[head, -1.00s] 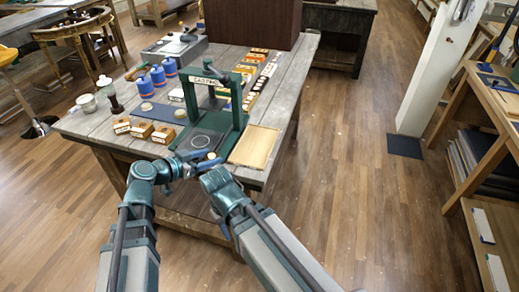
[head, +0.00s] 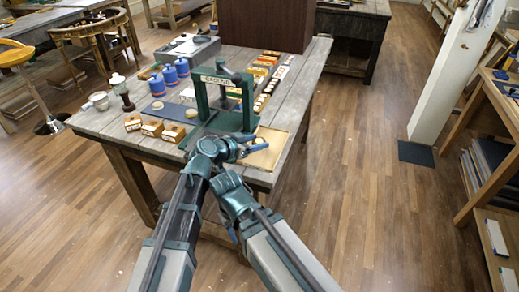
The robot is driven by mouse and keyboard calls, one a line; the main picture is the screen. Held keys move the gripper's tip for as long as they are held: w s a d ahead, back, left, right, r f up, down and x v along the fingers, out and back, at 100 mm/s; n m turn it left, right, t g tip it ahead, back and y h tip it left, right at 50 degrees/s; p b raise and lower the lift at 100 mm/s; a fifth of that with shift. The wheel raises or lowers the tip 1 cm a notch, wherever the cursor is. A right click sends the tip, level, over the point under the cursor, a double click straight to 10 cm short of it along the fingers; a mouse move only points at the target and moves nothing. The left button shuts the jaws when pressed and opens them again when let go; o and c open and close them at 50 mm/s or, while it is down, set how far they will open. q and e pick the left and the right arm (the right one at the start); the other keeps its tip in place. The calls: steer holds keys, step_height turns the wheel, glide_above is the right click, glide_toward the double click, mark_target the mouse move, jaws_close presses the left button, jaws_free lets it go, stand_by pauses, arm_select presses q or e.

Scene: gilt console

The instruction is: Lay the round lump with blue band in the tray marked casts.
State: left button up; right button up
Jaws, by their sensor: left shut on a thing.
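My left gripper (head: 256,147) is shut on a small pale round lump (head: 260,140), mostly hidden by the fingers. Its blue band cannot be made out at this size. The gripper is over the shallow light-wood tray (head: 275,157) at the table's near right corner, right of the green press. I cannot read any mark on this tray, and the arm covers part of its left side. Whether the lump touches the tray cannot be told. My right arm comes in from the right below; its gripper is hidden.
The green press (head: 202,100) with a lettered sign stands close left of the tray. Blue-wrapped jars (head: 170,75), a blue mat (head: 172,110) with pale rounds, and small wooden boxes (head: 152,128) lie further left. Rows of small blocks (head: 265,75) lie behind the press.

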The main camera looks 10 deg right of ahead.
mark_target(259, 154)
arm_select(q)
steer(key=shift+d, duration=0.15)
steer(key=f+b, duration=0.2)
steer(key=d+f+b, duration=0.1)
steer(key=f+b, duration=0.1)
steer(key=shift+w, duration=0.25)
steer(key=shift+r, duration=0.2)
steer(key=shift+f, duration=0.1)
steer(key=o, duration=1.4)
steer(key=shift+c, duration=0.2)
